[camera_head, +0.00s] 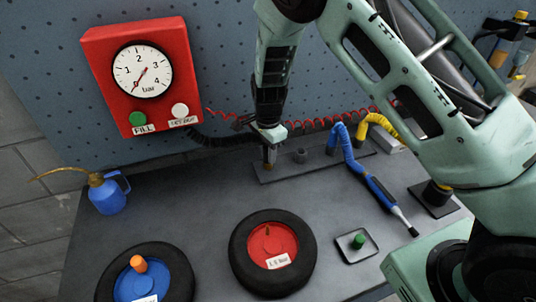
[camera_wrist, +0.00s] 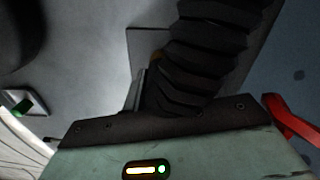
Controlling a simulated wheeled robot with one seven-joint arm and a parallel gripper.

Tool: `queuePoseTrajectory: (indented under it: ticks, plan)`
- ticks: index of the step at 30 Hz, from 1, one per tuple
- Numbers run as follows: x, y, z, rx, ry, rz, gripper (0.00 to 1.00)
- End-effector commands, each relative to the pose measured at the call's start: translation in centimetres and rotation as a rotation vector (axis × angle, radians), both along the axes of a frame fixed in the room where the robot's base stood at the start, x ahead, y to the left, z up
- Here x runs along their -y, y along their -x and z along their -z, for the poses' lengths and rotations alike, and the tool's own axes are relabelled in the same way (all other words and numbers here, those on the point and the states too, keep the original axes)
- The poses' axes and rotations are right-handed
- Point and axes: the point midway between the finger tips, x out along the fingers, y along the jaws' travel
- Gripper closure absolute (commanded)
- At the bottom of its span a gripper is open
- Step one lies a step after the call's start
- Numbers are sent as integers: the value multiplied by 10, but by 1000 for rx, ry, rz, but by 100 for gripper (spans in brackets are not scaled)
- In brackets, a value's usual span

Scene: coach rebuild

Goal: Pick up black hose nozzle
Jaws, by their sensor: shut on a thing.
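The black ribbed hose (camera_head: 215,137) runs from under the red gauge box to my gripper (camera_head: 269,153) at the back of the bench. My gripper is shut on the black hose nozzle, just above the left end of the grey holder strip (camera_head: 320,165). The nozzle is mostly hidden by the fingers, and I cannot tell whether it touches the strip. In the wrist view the black ribbed hose (camera_wrist: 207,45) rises large directly in front of my gripper.
The red gauge box (camera_head: 95,75) hangs on the pegboard. Blue (camera_head: 343,140) and yellow (camera_head: 385,125) hoses lie to the right of my gripper. A blue oil can (camera_head: 107,195) stands at left. Two wheels, one with a red hub (camera_head: 270,240), lie in front.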

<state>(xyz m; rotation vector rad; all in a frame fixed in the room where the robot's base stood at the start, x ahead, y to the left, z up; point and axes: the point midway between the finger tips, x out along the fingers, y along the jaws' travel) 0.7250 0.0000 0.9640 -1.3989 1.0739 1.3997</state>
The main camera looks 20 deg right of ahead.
Motion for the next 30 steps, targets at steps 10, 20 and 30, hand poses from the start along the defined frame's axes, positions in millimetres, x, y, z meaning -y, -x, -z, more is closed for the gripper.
queuePoseTrajectory:
  ticks: [10,20,30]
  plan:
    - [-1,-2,-39,7,-3,-1,99]
    - [-1,-1,-94,4,-1,0,99]
    - [0,0,-120,1,0,0,99]
